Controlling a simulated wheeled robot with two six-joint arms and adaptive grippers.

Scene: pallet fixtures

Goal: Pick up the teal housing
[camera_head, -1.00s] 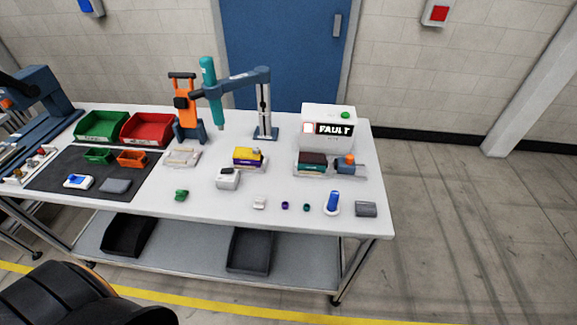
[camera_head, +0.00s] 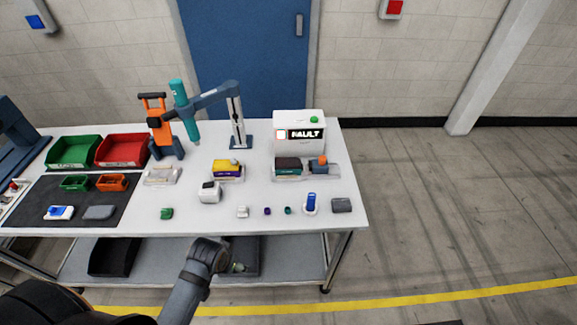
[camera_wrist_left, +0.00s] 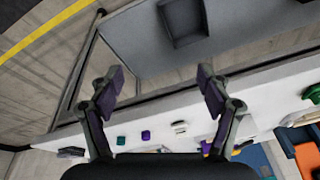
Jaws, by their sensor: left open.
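The teal housing (camera_head: 288,174) sits in a fixture at the back right of the table in the head view, with a dark brown block on top of it. In the head view my left arm comes in from the lower left and ends below the table's front edge. My left gripper (camera_wrist_left: 160,80) is open and empty in the wrist view, its dark fingers with purple pads spread wide over the table's front edge and lower shelf. It is apart from the housing, which I cannot make out in that view. My right gripper is not in view.
Small parts line the front: a green piece (camera_head: 166,213), a white piece (camera_head: 242,211), purple and teal caps, a blue-topped part (camera_head: 311,202) and a grey block (camera_head: 342,205). A FAULT box (camera_head: 299,126) stands behind the housing. A tool arm (camera_head: 212,96) stands left.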

